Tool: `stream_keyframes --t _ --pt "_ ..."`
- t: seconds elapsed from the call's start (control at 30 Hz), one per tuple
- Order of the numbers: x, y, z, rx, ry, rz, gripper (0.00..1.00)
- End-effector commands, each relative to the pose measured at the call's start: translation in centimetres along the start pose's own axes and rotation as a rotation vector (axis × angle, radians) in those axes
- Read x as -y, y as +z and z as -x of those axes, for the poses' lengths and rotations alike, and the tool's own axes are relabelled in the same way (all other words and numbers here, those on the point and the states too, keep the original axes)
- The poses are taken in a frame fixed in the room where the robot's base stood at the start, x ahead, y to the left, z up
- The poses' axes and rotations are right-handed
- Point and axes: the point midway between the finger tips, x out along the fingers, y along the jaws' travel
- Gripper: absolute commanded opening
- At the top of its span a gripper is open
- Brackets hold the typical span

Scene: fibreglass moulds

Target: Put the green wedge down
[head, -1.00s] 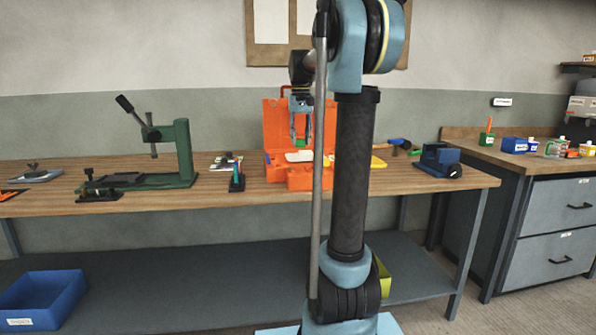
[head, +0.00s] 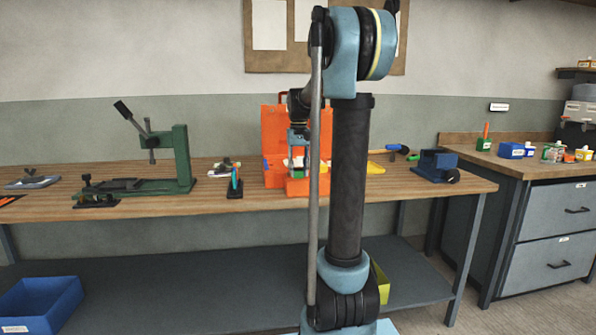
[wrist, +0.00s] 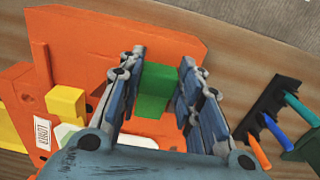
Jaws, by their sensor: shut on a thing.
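The green wedge (wrist: 157,80) is between the two fingers of my gripper (wrist: 160,72) in the wrist view. My gripper is shut on it. Orange surfaces of the open case (wrist: 90,38) lie behind and around the wedge in that view. I cannot tell whether the wedge touches the case. In the head view my gripper (head: 298,168) is low in front of the raised lid of the orange case (head: 273,125), over its base. The wedge is hard to make out there, and my arm hides part of the case.
A rack of coloured-handled tools (wrist: 268,112) stands beside the case. A yellow block (wrist: 67,103) shows at the case's other side in the wrist view. On the bench are a green press (head: 182,160) at left and a blue vise (head: 435,165) at right.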

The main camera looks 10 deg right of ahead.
Motion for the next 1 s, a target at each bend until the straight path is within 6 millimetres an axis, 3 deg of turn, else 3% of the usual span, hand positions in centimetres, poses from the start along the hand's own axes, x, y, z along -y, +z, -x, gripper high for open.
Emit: stream_keyframes --t 0.17,0.2,0.27,0.3,0.73,1.0 --pt "0.0 0.0 -0.1 0.0 0.0 0.0 0.05" --pt "0.0 0.0 -0.1 0.0 0.0 0.0 0.37" --pt "0.0 0.0 -0.1 0.0 0.0 0.001 0.5" --pt "0.1 0.0 -0.1 0.0 0.0 0.001 0.53" --pt "0.1 0.0 0.5 0.0 0.0 0.002 0.53" --pt "0.1 0.0 4.5 0.0 0.0 0.002 0.53"
